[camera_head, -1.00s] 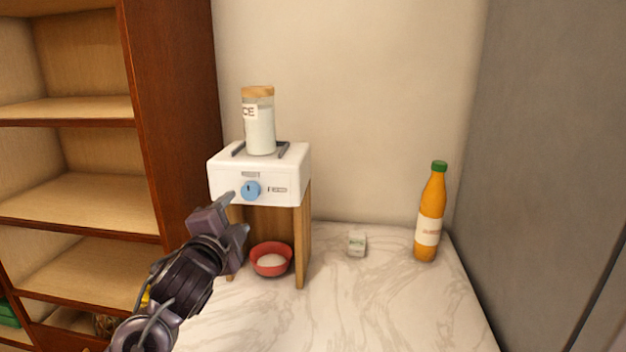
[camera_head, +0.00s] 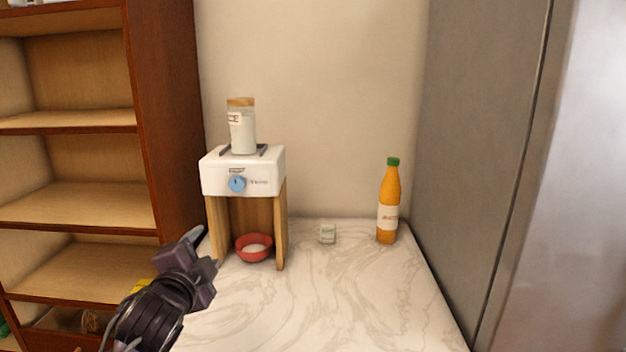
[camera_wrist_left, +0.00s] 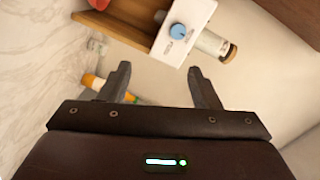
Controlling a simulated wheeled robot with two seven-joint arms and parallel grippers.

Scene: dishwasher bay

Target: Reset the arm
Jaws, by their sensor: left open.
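My left gripper (camera_head: 205,251) is in the lower left of the head view, in front of the white dispenser (camera_head: 243,172) and left of the red bowl (camera_head: 254,249). Its fingers are apart and nothing is between them in the left wrist view (camera_wrist_left: 158,85). The dispenser has a blue knob and stands on wooden legs, with a jar (camera_head: 242,131) on top. The bowl sits under it, with white contents. My right gripper does not show.
A wooden shelf (camera_head: 165,120) stands at left and a grey panel (camera_head: 475,130) at right. The counter's front middle is clear.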

